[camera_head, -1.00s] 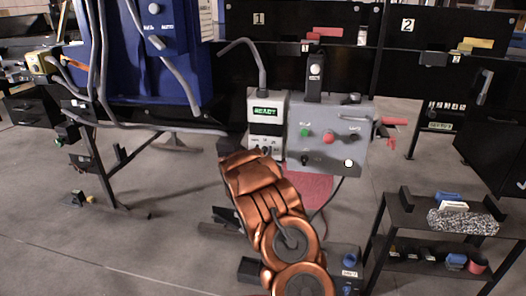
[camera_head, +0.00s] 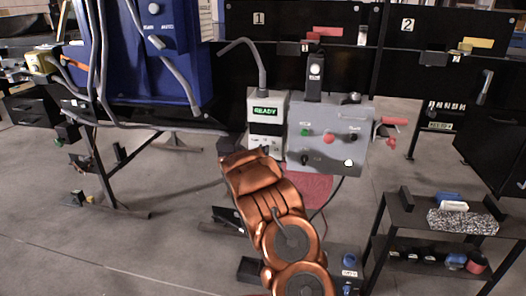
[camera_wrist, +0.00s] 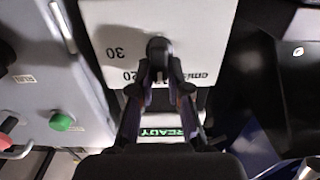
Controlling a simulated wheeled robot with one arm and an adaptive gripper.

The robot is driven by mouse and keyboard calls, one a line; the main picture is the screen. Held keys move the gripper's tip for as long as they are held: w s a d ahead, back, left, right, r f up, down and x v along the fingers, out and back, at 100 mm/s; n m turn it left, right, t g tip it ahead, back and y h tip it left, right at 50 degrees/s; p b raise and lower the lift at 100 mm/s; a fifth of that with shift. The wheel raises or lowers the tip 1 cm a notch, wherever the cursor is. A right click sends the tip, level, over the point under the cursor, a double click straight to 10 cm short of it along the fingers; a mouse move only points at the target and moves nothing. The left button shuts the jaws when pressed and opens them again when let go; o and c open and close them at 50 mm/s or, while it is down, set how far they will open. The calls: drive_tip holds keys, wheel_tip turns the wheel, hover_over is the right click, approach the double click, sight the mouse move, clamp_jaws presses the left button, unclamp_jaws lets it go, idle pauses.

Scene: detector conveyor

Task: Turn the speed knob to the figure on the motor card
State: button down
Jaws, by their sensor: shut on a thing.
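The speed knob (camera_wrist: 158,48) is a black round-topped knob on a pale panel (camera_wrist: 112,22) in the wrist view. The upside-down figures 30 and 20 and the lettering cm/s are printed around it; other marks are hidden by the fingers. My gripper (camera_wrist: 158,78) is shut on the knob. A green READY display (camera_wrist: 160,133) lies beyond the fingers, and it also shows in the head view on the pale controller box (camera_head: 282,104). In the head view my copper arm covers the knob area and the fingers are hidden. I cannot make out a readable motor card.
Right of the controller stands a grey box (camera_head: 350,150) with a green button (camera_head: 305,132) and a red button (camera_head: 329,138). A blue cabinet (camera_head: 178,60) stands at the left. A black shelf cart (camera_head: 400,232) stands at the lower right. The left floor is mostly clear.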

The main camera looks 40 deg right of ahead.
drive_tip(key=shift+f+m+b, duration=0.1)
drive_tip(key=shift+m+b, duration=0.3)
drive_tip(key=m+b, duration=0.5)
drive_tip(key=b, duration=0.1)
drive_tip(key=s+f+m+b, duration=0.1)
drive_tip(key=m+b, duration=0.5)
drive_tip(key=d+m+b, duration=0.1)
drive_tip(key=m+b, duration=0.5)
drive_tip(key=b, duration=0.1)
drive_tip(key=shift+s+f, duration=0.2)
drive_tip(key=shift+f, duration=0.1)
drive_tip(key=shift+b, duration=0.3)
drive_tip(key=c, duration=1.1)
unclamp_jaws()
drive_tip(key=shift+r, duration=0.1)
drive_tip(key=shift+a, duration=0.1)
drive_tip(key=shift+v, duration=5.95)
